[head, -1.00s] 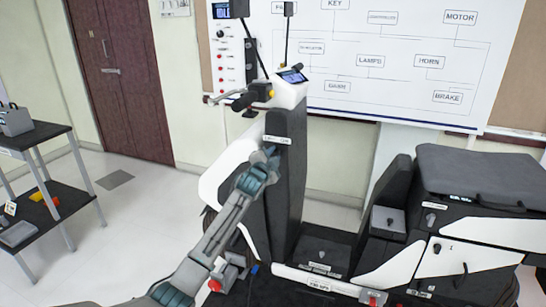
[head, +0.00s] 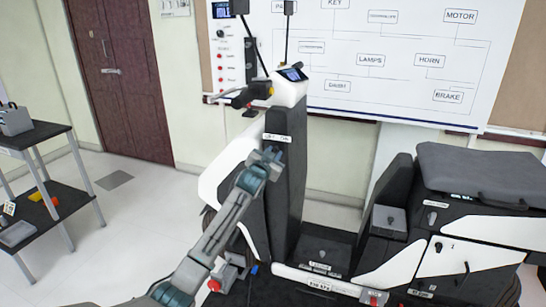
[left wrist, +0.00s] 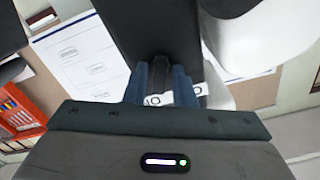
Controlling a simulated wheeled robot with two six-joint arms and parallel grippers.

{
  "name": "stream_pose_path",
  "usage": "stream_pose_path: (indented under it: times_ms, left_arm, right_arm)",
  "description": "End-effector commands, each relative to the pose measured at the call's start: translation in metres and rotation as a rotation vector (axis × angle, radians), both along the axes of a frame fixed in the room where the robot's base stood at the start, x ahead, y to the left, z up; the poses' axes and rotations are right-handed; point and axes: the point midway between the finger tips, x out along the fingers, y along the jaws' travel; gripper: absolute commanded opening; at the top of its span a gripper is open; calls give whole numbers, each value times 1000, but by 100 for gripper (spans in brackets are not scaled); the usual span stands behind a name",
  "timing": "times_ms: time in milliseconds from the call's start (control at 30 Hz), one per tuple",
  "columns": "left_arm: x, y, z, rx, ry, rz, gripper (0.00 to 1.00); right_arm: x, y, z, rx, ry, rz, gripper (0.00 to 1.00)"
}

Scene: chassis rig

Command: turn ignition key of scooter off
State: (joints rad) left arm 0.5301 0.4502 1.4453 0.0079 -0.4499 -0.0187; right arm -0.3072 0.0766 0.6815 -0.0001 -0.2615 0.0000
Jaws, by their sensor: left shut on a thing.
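The scooter's dark front column (head: 290,180) stands upright near the middle of the head view. A small white label (head: 278,138) is on its upper part. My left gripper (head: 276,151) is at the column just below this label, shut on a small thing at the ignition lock. The key itself is hidden by the fingers. In the left wrist view, the blue-grey fingers (left wrist: 161,72) are close together against the dark column, with the white label (left wrist: 202,90) partly showing beside them. My right gripper is in neither view.
The handlebar (head: 245,96) and small display (head: 292,74) are above my left gripper. The seat (head: 485,175) and rear body are at the right. A dark shelf table (head: 35,137) stands at the far left. The floor between the table and scooter is mostly clear.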

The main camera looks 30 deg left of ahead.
Motion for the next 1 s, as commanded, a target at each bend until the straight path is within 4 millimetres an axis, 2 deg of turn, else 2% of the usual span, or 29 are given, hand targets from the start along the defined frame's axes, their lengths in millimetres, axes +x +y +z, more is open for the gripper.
stream_pose_path:
  times_ms: [200,500,700,1000]
  left_arm:
    - [0,0,-2,-175,-41,-1,1]
    - [0,0,-2,-337,-79,1,1]
    - [0,0,-1,-386,-91,1,1]
    - [0,0,-1,-403,-95,0,1]
  right_arm:
    - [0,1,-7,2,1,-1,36]
    - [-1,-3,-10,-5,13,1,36]
    - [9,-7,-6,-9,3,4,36]
    - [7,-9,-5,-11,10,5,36]
